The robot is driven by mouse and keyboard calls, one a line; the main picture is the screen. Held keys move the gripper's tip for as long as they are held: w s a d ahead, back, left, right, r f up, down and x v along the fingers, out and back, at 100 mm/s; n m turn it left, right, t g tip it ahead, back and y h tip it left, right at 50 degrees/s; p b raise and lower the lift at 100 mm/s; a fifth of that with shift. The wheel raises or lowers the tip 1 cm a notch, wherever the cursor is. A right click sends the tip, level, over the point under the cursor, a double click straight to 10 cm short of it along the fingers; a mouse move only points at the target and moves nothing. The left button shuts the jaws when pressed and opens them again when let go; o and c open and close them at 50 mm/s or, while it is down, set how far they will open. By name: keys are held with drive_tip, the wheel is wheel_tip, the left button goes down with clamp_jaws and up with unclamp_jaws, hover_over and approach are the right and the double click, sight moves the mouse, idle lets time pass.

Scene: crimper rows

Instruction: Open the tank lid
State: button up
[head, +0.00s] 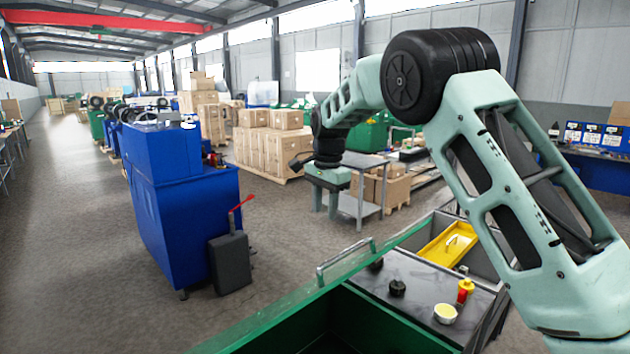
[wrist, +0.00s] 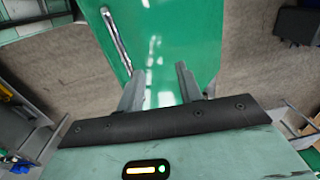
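The green tank lid (wrist: 158,30) has a bar-shaped metal handle (wrist: 116,42), left of my fingers in the wrist view. In the head view a narrow green strip of the lid (head: 282,308) runs diagonally across the bottom, with the handle (head: 345,262) on it. Dark green walls show below the strip; I cannot tell the lid's exact tilt. My gripper (head: 326,208) points down beyond the handle in the head view. In the wrist view my gripper (wrist: 158,82) has its fingers apart, with only green surface behind the gap. It is not on the handle.
A grey worktop (head: 415,300) with a yellow tray (head: 447,247), a yellow-red bottle (head: 465,290) and a small bowl (head: 445,314) is at right. A blue cabinet (head: 185,210) and a black canister (head: 231,265) stand left. A grey shelf table (head: 361,200) stands behind my gripper.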

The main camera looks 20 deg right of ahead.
drive_tip(key=w+a+r, duration=0.1)
drive_tip(key=w+r, duration=0.2)
drive_tip(key=r, duration=0.2)
drive_tip(key=shift+w+a+r, duration=0.15)
drive_tip(key=shift+w+r, duration=0.05)
drive_tip(key=shift+r, duration=0.2)
idle(0.5)
